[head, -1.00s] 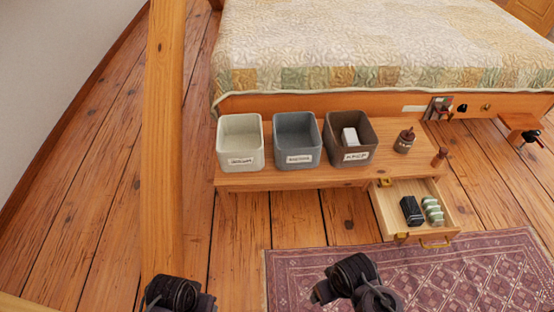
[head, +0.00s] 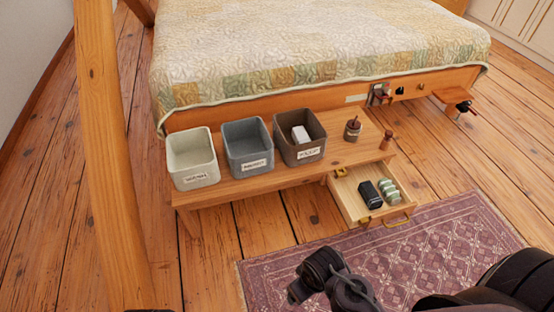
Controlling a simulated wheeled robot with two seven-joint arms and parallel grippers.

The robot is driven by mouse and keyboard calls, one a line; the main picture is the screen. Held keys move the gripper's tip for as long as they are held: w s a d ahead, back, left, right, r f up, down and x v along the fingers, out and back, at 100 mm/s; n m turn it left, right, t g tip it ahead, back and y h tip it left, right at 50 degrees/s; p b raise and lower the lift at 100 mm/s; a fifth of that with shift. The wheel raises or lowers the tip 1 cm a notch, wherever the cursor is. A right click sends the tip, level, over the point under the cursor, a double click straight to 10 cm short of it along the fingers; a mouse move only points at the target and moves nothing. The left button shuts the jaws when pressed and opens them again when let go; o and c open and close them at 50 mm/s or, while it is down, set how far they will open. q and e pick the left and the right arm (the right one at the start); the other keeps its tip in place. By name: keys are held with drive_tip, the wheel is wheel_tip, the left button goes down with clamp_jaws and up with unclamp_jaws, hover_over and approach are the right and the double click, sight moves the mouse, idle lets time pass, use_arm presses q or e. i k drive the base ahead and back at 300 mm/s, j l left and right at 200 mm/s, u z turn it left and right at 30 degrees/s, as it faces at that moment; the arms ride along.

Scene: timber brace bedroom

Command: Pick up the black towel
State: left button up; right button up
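The black towel (head: 370,195) looks like a compact dark roll. It lies in the open drawer (head: 346,201) of the low wooden bench, left of several pale green rolled items (head: 389,190). My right gripper (head: 328,278) is a dark shape at the bottom of the head view, over the rug, in front of the drawer and apart from the towel. Its fingers are not clear, so I cannot tell whether it is open. Only a thin dark sliver shows at the bottom left edge; my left gripper cannot be made out.
The bench (head: 250,188) carries a white bin (head: 192,160), a grey bin (head: 247,147), a brown bin (head: 299,140) with a white item in it, and a brown bottle (head: 353,130). A timber post (head: 100,150) stands at left. A patterned rug (head: 430,245) lies before the drawer.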

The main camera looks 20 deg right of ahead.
sight(373, 200)
drive_tip(key=z, duration=1.55)
